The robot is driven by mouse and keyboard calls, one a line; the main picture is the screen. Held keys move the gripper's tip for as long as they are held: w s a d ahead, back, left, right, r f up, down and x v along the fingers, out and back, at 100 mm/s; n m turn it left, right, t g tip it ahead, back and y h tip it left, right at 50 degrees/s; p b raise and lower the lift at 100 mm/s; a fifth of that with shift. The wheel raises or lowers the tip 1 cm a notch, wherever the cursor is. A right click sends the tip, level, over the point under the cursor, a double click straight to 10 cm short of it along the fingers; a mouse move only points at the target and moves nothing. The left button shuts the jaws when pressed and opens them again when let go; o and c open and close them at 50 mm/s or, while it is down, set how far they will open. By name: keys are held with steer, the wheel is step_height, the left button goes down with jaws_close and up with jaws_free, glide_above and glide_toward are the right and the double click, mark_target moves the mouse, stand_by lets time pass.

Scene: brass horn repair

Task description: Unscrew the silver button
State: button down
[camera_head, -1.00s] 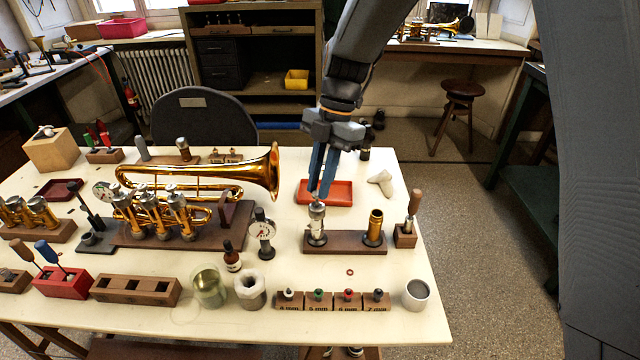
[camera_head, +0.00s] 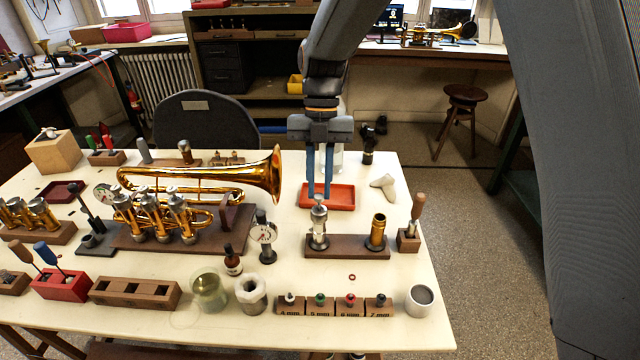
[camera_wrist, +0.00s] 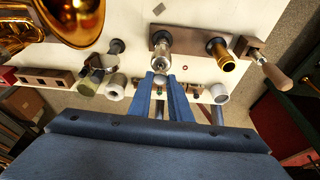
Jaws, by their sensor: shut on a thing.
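A silver valve (camera_head: 318,231) stands upright on a dark brown block (camera_head: 348,252) near the right of the table; it also shows in the wrist view (camera_wrist: 160,45). The silver button (camera_head: 319,199) is at its top. My gripper (camera_head: 319,196) points down over the valve, with its two blue fingers one on each side of the button. In the wrist view my gripper (camera_wrist: 161,86) is shut on the round silver button (camera_wrist: 160,79). I cannot tell whether the button is still seated on the valve stem.
A brass tube (camera_head: 377,232) stands on the same block. A red tray (camera_head: 340,198) lies behind it, and a wooden-handled tool (camera_head: 416,208) stands to the right. A row of labelled blocks (camera_head: 333,308) and a white cup (camera_head: 419,300) are in front. The trumpet (camera_head: 205,180) is left.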

steer(key=c, duration=1.6)
jaws_free()
steer(key=shift+o, duration=0.2)
